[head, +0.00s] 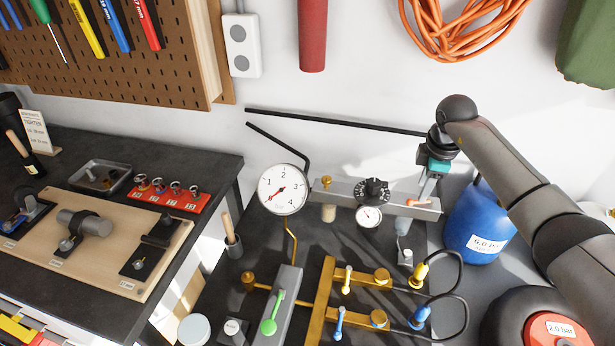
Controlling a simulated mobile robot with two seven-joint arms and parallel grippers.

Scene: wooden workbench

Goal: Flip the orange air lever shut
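A small orange lever (414,202) shows at the right end of the grey air rail (340,192), lying roughly along the rail. My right gripper (427,194) comes down from the upper right with its fingertips just above or beside this lever. Whether the fingers touch the lever, and whether they are apart, is too small to tell. The fingers and the gripper's body partly cover the rail's end. My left gripper is not in view.
The rail carries a black knob (372,191) and a small gauge (369,216). A larger gauge (283,189) stands at left. In front are green (272,314), yellow (347,279) and blue (339,322) levers. A blue drum (475,225) stands right, close to my arm.

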